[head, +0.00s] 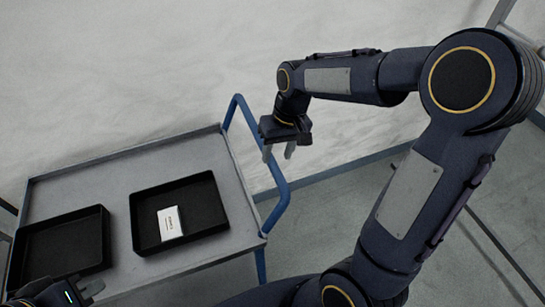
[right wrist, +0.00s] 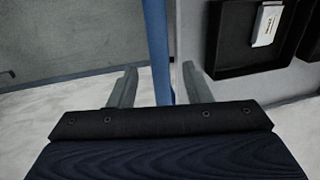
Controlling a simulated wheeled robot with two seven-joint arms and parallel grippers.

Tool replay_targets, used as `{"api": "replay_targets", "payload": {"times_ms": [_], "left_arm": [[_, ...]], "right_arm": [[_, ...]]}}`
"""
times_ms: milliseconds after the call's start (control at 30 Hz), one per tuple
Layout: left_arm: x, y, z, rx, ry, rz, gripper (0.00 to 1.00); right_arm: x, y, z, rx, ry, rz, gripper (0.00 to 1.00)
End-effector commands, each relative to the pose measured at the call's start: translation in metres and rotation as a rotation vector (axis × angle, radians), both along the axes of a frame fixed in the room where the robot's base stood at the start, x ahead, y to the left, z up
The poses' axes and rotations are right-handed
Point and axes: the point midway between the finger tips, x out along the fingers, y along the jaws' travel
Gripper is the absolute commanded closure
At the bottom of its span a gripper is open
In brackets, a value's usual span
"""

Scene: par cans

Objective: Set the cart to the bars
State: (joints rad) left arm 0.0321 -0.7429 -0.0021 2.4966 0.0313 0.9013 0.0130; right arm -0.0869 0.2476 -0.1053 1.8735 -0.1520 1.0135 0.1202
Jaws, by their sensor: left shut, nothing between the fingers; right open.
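A grey cart (head: 115,160) with a raised rim stands at the left in the head view. Its blue push handle (head: 281,200) rises at its right end. My right gripper (head: 279,152) is open and empty beside the upper part of the handle. In the right wrist view the blue handle (right wrist: 156,50) runs up between the two fingers (right wrist: 154,85); I cannot tell whether they touch it. My left gripper (head: 88,288) is shut and empty at the lower left, near the cart's front edge, partly cut off by the frame.
Two black trays lie on the cart, a left one (head: 60,225) that looks empty and a right one (head: 205,200) holding a white box (head: 170,223). Metal bars (head: 350,165) run along the floor behind my right arm. Pale floor lies behind the cart.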

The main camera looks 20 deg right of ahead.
Motion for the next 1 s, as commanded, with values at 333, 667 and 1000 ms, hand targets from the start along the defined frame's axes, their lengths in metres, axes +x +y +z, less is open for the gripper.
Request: {"api": "replay_targets", "payload": {"times_ms": [333, 667, 1000], "left_arm": [[0.000, 0.000, 0.004, 0.000, 0.000, 0.000, 1.00], [0.000, 0.000, 0.003, 0.000, 0.000, 0.000, 1.00], [0.000, 0.000, 0.003, 0.000, 0.000, 0.000, 1.00]], "right_arm": [[0.000, 0.007, -0.038, 0.000, 0.001, 0.000, 0.56], [0.000, 0.008, -0.039, 0.000, -0.001, 0.000, 0.63], [0.000, 0.008, -0.039, 0.000, -0.001, 0.000, 1.00]]}}
